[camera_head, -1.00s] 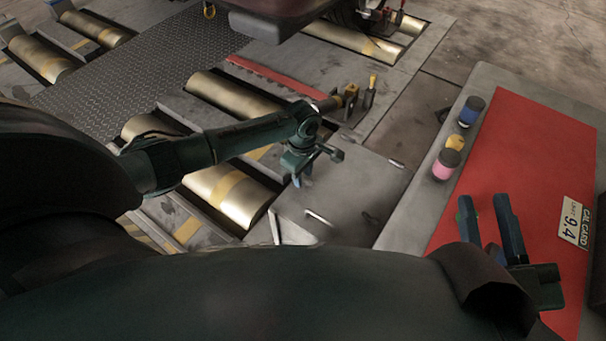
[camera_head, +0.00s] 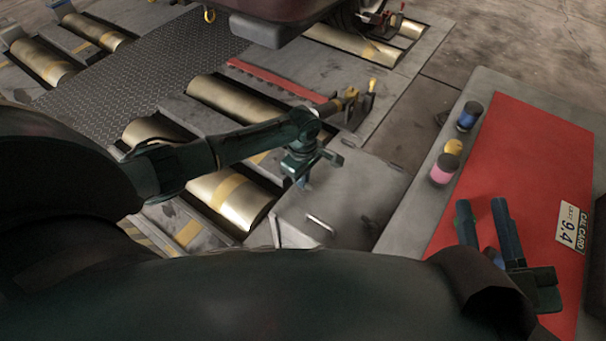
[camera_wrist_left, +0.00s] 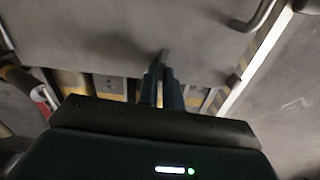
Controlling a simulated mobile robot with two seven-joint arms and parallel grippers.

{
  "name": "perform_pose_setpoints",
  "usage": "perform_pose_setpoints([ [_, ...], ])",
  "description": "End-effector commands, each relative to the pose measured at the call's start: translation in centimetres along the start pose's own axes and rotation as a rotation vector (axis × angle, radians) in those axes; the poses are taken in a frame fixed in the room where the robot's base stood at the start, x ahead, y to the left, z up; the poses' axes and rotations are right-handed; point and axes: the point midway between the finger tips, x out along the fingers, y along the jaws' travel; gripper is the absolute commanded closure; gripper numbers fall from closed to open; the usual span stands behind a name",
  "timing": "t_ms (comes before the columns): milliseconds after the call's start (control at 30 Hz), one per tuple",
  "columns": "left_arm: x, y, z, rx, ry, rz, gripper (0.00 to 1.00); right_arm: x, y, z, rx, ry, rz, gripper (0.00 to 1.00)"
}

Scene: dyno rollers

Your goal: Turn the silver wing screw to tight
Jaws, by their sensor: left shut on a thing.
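My left gripper (camera_head: 303,180) points down at the grey metal cabinet top beside the rollers. In the left wrist view its two fingers (camera_wrist_left: 163,76) are close together, shut on a small grey piece (camera_wrist_left: 164,56) that sticks out past the tips. This looks like the silver wing screw; the fingers hide most of it, and I cannot tell how far it is turned. My right gripper (camera_head: 482,204) is open and empty above the red mat, at the right.
A bar handle (camera_head: 320,222) is on the cabinet (camera_head: 350,205). On the bench (camera_head: 412,205) stand a blue jar (camera_head: 469,115), a yellow one (camera_head: 454,147) and a pink one (camera_head: 444,168). A card (camera_head: 573,228) lies on the red mat (camera_head: 530,150). Brass rollers (camera_head: 235,97) lie behind my left arm.

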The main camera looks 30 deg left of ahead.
Motion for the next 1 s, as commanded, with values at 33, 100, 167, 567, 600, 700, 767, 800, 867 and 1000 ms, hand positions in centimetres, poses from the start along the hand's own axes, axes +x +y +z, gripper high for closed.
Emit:
perform_pose_setpoints([
  [33, -0.5, -0.1, 0.1, 0.012, -0.003, -0.002, 1.00, 0.1, 0.1, -0.6, -0.009, -0.011, 0.002, 0.69],
  [100, -0.7, -0.1, 0.2, 0.038, -0.005, -0.003, 1.00, -0.2, 0.2, -0.1, -0.027, -0.041, 0.017, 0.69],
  [167, -0.8, -0.1, 0.2, 0.064, -0.005, -0.004, 1.00, -0.4, 0.4, 0.0, -0.051, -0.063, 0.025, 0.69],
  [567, -0.4, 0.0, 0.3, 0.363, -0.007, -0.005, 1.00, -1.1, 1.9, 0.0, -0.106, -0.270, 0.070, 0.69],
  [600, -0.3, 0.0, 0.3, 0.401, -0.005, -0.004, 1.00, -1.2, 2.0, 0.2, -0.100, -0.290, 0.072, 0.69],
  [700, -0.1, 0.1, 0.3, 0.498, -0.006, -0.004, 1.00, -1.4, 2.1, 0.4, -0.089, -0.318, 0.076, 0.69],
  [767, 0.0, 0.1, 0.3, 0.556, -0.005, -0.004, 1.00, -1.4, 2.1, 0.5, -0.086, -0.329, 0.077, 0.69],
  [800, 0.0, 0.1, 0.3, 0.593, -0.005, -0.004, 1.00, -1.4, 2.1, 0.5, -0.084, -0.335, 0.078, 0.69],
  [867, 0.0, 0.1, 0.3, 0.650, -0.005, -0.003, 1.00, -1.4, 2.1, 0.6, -0.081, -0.343, 0.079, 0.69],
  [1000, 0.0, 0.2, 0.4, 0.785, -0.005, -0.003, 1.00, -1.5, 2.2, 0.6, -0.074, -0.357, 0.080, 0.69],
])
